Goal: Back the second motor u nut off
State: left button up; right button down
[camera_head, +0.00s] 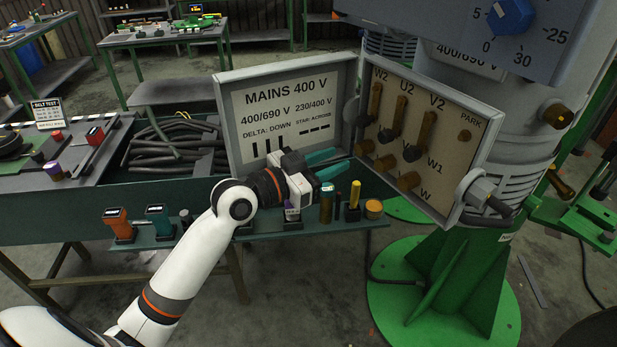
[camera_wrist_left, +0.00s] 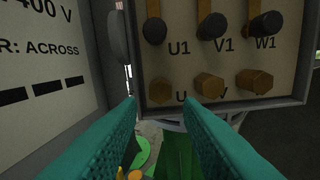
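The terminal board (camera_head: 452,125) stands in an open grey box. Its lower row has three brass hex nuts. The nut above the partly hidden U label (camera_wrist_left: 161,91) is at the left end of that row in the left wrist view, and it also shows in the head view (camera_head: 365,147). My left gripper (camera_head: 347,163) is open and empty, with teal fingers pointing at the board. In the left wrist view its fingertips (camera_wrist_left: 158,108) sit either side of the line to the U nut, seemingly short of it. My right gripper is out of view.
Black-ended brass links (camera_wrist_left: 213,26) sit just above the lower nuts. The box's open lid (camera_head: 290,110) stands close on the left. A shelf with small holders and a yellow cylinder (camera_head: 355,193) lies below my gripper. The green stand (camera_head: 450,280) is at lower right.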

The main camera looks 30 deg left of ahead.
pick_arm(q)
jog(key=b+v, duration=0.2)
jog(key=v, duration=0.4)
dwell(0.3)
